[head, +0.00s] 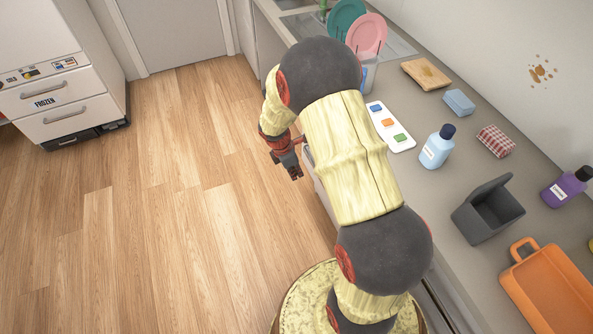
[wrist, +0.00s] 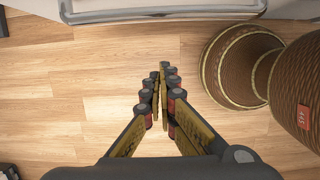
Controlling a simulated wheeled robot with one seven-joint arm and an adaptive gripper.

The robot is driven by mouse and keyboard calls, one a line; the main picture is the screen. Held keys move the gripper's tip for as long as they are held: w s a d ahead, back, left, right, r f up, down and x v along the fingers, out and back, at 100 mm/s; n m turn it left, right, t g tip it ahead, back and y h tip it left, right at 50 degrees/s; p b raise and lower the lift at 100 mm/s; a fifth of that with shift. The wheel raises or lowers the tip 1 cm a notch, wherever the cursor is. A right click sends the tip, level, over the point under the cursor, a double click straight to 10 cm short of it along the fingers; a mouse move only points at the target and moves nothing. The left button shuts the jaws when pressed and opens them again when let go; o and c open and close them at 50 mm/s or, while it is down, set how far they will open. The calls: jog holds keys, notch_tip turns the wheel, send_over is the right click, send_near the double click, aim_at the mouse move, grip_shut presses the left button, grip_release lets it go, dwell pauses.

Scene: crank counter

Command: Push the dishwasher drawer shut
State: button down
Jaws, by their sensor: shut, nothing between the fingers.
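My gripper (head: 296,174) is shut and empty. It hangs over the wood floor, to the left of the counter front in the head view. In the wrist view its fingertips (wrist: 164,72) are together, with floor behind them. A pale grey edge (wrist: 165,12), which looks like part of the dishwasher drawer, crosses the top of the wrist view, apart from the fingertips. In the head view a light grey strip (head: 318,182) shows beside the gripper. My arm hides most of the drawer there, so I cannot tell how far out it stands.
The counter (head: 425,195) runs along the right. It holds a blue bottle (head: 437,147), a white tray (head: 391,127), a dark grey bin (head: 487,210) and an orange tray (head: 550,290). A freezer unit (head: 60,100) stands at the far left. The floor (head: 170,200) between is clear.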

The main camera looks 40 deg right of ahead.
jog(key=s+d+f+b, duration=0.1)
jog(key=d+f+b, duration=0.2)
jog(key=d+f, duration=0.2)
jog(key=shift+s+d+f+b, duration=0.2)
jog(key=shift+f+b, duration=0.1)
jog(key=shift+f, duration=0.1)
jog(key=shift+d, duration=0.1)
dwell(0.3)
jog(key=s+d+p, duration=0.2)
jog(key=d+p, duration=0.2)
jog(key=d, duration=0.5)
jog(key=shift+s+d, duration=0.15)
jog(key=shift+d, duration=0.05)
jog(key=shift+a, duration=0.1)
